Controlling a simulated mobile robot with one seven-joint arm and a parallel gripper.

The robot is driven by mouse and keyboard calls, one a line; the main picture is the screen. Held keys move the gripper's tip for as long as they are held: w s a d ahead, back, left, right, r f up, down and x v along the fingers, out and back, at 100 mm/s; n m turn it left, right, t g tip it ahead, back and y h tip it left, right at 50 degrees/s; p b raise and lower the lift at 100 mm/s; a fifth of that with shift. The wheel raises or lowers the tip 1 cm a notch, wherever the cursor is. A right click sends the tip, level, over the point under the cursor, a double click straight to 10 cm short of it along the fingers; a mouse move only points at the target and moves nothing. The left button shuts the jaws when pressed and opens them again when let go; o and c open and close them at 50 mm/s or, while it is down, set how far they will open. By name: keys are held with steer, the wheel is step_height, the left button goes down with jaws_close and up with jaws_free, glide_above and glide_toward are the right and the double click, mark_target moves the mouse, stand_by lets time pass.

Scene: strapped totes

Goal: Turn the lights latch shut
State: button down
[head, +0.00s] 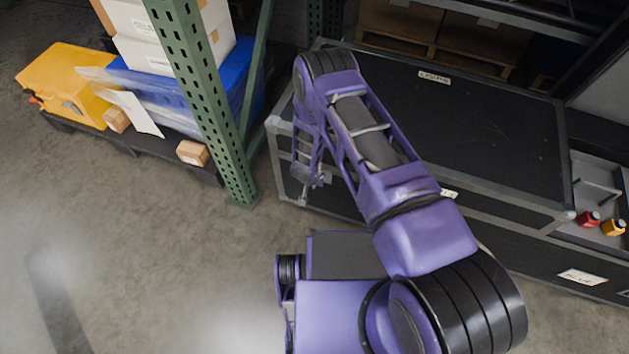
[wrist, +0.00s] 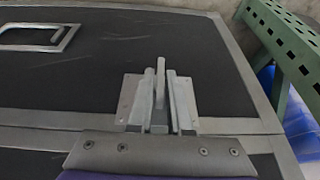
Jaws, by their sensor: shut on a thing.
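The black lights case (head: 455,130), with grey metal edges and a white lid label, stands right of the shelf upright. My gripper (head: 316,181) is at the left part of its front face. In the wrist view, the latch (wrist: 130,98) shows as a grey metal plate on the case front, beside the metal edge band. My gripper's fingers (wrist: 161,92) stand over the plate, shut on the latch's upright turning piece between them. The fingers hide part of the latch, so its exact angle is hard to tell.
A recessed handle (wrist: 38,38) sits on the case face. A green shelf upright (head: 205,100) stands close left of the case. A yellow case (head: 65,85) and a blue tote (head: 235,85) lie beyond it. Floor in front at left is clear.

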steer(key=shift+d+y, duration=0.1)
steer(key=shift+y, duration=0.2)
steer(key=shift+s+d+f+m+t+y, duration=0.1)
steer(key=shift+m+t+y, duration=0.8)
steer(key=shift+y, duration=1.25)
steer(key=shift+a+f+m+t+y, duration=0.1)
steer(key=shift+m+t+y, duration=0.25)
steer(key=shift+t+y, duration=1.35)
steer(key=shift+s+d+f+m+t+y, duration=0.1)
steer(key=shift+m+t+y, duration=0.6)
steer(key=shift+y, duration=1.85)
steer(key=shift+w, duration=0.1)
steer(key=c, duration=1)
jaws_free()
steer(key=shift+o, duration=0.2)
